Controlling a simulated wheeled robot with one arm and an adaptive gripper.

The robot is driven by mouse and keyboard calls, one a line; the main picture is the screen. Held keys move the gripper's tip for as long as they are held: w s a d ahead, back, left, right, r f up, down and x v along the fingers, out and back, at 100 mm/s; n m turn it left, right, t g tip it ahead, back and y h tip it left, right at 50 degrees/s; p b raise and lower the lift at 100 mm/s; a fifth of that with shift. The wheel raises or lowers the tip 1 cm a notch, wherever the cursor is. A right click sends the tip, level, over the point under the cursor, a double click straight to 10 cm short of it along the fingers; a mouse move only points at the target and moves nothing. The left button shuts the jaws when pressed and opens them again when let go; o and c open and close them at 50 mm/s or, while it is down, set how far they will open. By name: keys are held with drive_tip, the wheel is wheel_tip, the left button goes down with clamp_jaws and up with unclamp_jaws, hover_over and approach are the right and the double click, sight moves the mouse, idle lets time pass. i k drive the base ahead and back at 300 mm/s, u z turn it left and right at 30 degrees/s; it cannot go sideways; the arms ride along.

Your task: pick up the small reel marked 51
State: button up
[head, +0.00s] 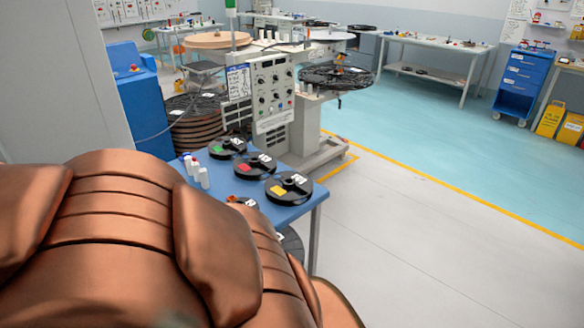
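Several small black reels stand on a blue table (302,213) in the head view. One with a green label (227,147) is at the back, one with a red label (255,164) is in the middle, and one with a yellow label (288,188) is nearest the right edge. Each has a white tag, but the numbers are too small to read, so I cannot tell which is marked 51. My gripper is not in view.
White cylinders (204,178) stand on the table's left side. A rewind machine (275,95) with a control panel stands behind it. A blue cabinet (138,95) is at the left. The grey floor (420,240) to the right is clear.

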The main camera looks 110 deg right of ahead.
sight(250, 170)
drive_tip(key=z, duration=5.15)
drive_tip(key=i, duration=1.9)
drive_tip(key=u, duration=3.4)
